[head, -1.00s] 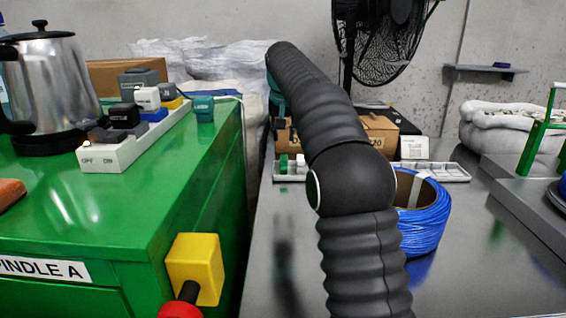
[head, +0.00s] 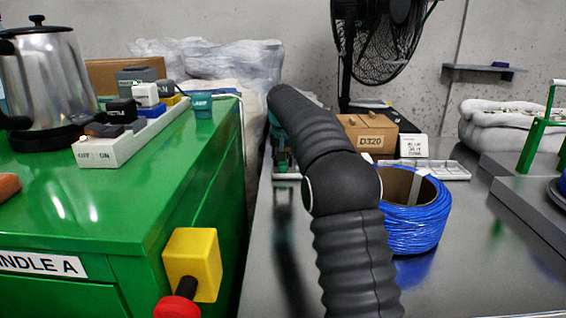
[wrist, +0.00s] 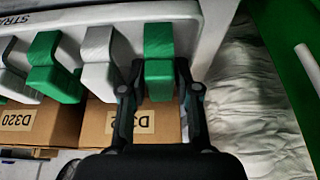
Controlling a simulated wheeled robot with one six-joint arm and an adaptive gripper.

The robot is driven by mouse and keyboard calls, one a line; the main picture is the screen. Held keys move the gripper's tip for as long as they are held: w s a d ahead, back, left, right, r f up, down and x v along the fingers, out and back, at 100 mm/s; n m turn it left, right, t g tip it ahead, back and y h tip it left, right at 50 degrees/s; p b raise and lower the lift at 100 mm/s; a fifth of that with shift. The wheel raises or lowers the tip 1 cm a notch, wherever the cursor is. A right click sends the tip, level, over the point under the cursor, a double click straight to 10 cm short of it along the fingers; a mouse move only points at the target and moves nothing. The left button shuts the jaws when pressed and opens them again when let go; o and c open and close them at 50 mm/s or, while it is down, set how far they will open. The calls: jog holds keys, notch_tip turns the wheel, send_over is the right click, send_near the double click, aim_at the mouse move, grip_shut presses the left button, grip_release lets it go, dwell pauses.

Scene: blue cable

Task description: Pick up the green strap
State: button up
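In the wrist view, a green strap (wrist: 159,45) lies at the right end of a row on a pale rack (wrist: 205,30) with partly visible lettering. Another green strap (wrist: 45,60) and several grey-white ones (wrist: 98,60) are to its left. My gripper (wrist: 160,68) has one finger on each side of the right-hand green strap, with narrow gaps showing. In the head view, my gripper (head: 282,152) is low behind my arm, at the left end of the light tray (head: 445,170). The straps there are hidden.
Cardboard boxes (wrist: 130,120) marked D320 sit beside the rack. In the head view, a blue cable coil (head: 415,225) stands right of my arm. A green cabinet (head: 110,215) with a kettle (head: 45,85) is at left. A black fan (head: 385,35) stands behind.

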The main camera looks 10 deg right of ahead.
jog(key=shift+w+f, duration=0.1)
jog(key=shift+f, duration=0.15)
jog(key=c, duration=0.5)
jog(key=shift+o, duration=0.2)
jog(key=shift+r, duration=0.15)
